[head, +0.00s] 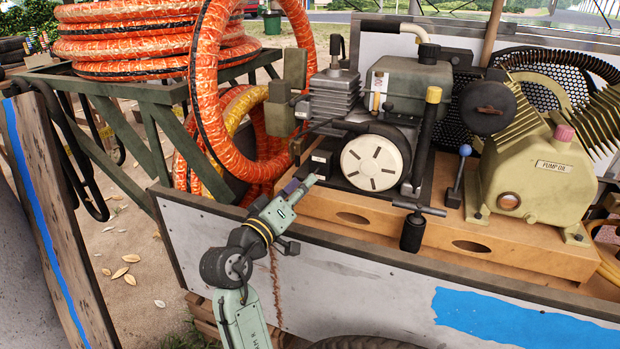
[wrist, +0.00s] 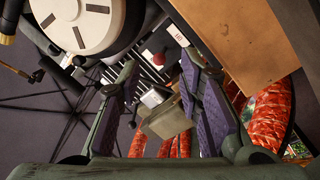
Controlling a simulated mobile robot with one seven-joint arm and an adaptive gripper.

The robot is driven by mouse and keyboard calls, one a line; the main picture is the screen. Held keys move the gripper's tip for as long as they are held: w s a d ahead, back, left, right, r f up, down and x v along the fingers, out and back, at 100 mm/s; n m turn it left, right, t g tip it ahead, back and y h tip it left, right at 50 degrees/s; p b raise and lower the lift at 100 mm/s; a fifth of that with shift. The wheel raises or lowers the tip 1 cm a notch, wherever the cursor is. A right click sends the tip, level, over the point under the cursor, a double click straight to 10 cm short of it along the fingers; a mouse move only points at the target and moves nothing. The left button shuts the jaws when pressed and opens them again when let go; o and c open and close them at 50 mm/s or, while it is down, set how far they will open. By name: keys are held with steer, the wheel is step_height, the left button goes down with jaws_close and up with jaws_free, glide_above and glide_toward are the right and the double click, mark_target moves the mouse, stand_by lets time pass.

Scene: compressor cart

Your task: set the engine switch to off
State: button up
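The engine (head: 370,120) sits on the wooden deck of the cart, with a round white slotted cover (head: 371,162) on its front. A small black box (head: 318,163) with a pale label is on the engine's lower left. The switch position cannot be read in the head view. In the wrist view a small red knob (wrist: 158,58) shows beyond the fingers, near a white label; I cannot tell for sure that it is the engine switch. My gripper (head: 303,185) is just in front of the black box. Its purple-padded fingers (wrist: 160,105) are apart, with no object visibly held.
The white cover (wrist: 82,22) is close at upper left in the wrist view. A T-handle (head: 412,230) hangs at the deck's front, right of my gripper. A blue-knobbed lever (head: 459,175) and the pump (head: 535,170) stand farther right. Orange hose coils (head: 215,110) are at left.

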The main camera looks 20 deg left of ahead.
mark_target(315, 173)
steer(key=s+a, duration=0.1)
steer(key=s, duration=0.6)
steer(key=shift+a+f, duration=0.15)
steer(key=shift+f, duration=0.15)
steer(key=shift+c, duration=0.2)
steer(key=w+d+r+m+y+p, duration=0.1)
steer(key=w+m+y+p, duration=0.3)
steer(key=w+m, duration=0.5)
steer(key=shift+w+d+g+p, duration=0.4)
steer(key=shift+w+d+p, duration=0.2)
steer(key=shift+w+d, duration=0.1)
steer(key=shift+c, duration=0.3)
jaws_close()
